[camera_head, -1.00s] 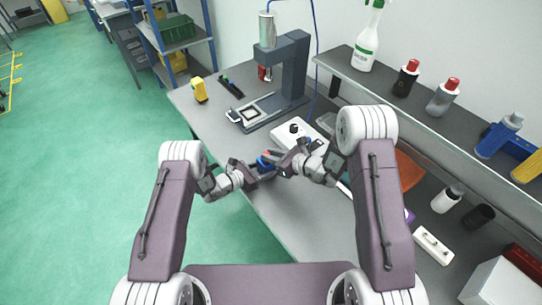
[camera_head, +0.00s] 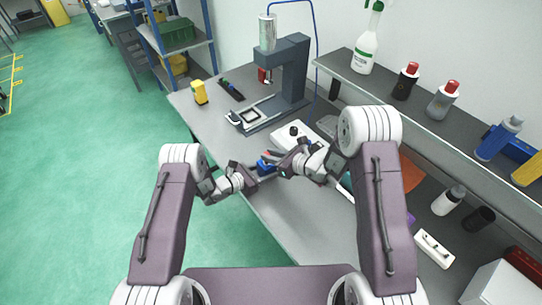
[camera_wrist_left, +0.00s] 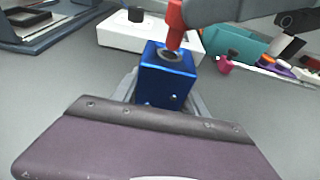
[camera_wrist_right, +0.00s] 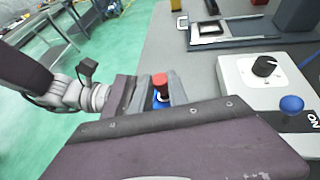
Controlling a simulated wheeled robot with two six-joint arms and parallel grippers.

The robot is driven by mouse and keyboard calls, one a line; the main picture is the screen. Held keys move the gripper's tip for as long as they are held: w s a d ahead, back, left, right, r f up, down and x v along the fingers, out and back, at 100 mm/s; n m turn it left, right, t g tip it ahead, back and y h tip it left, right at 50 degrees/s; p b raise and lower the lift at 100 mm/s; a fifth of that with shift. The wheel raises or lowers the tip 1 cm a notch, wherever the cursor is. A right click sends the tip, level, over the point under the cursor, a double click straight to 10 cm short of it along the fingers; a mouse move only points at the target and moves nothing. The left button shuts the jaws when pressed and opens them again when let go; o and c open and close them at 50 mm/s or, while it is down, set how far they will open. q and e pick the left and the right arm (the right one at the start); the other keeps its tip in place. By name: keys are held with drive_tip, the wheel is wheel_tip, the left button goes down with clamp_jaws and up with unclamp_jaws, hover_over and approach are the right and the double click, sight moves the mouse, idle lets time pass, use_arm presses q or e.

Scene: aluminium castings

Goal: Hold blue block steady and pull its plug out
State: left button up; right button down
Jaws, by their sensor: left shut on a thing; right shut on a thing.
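The blue block (camera_wrist_left: 165,78) stands upright in my left gripper (camera_head: 258,171), whose fingers are shut on its sides. It also shows in the head view (camera_head: 264,164). The red plug (camera_wrist_left: 175,25) is above the dark round hole in the block's top. Its lower end is at the hole's mouth, and I cannot tell whether the tip is still inside. My right gripper (camera_head: 280,162) is shut on the plug, whose red top shows between its fingers in the right wrist view (camera_wrist_right: 160,80).
A white box with a black knob (camera_wrist_right: 264,66) and a blue button lies close by on the grey table (camera_head: 285,215). A dark press (camera_head: 285,85) stands at the back. A shelf (camera_head: 430,120) with bottles runs along the right.

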drive_tip(key=shift+r, duration=2.5)
use_arm(q)
drive_tip(key=o, duration=1.5)
drive_tip(key=v, duration=1.2)
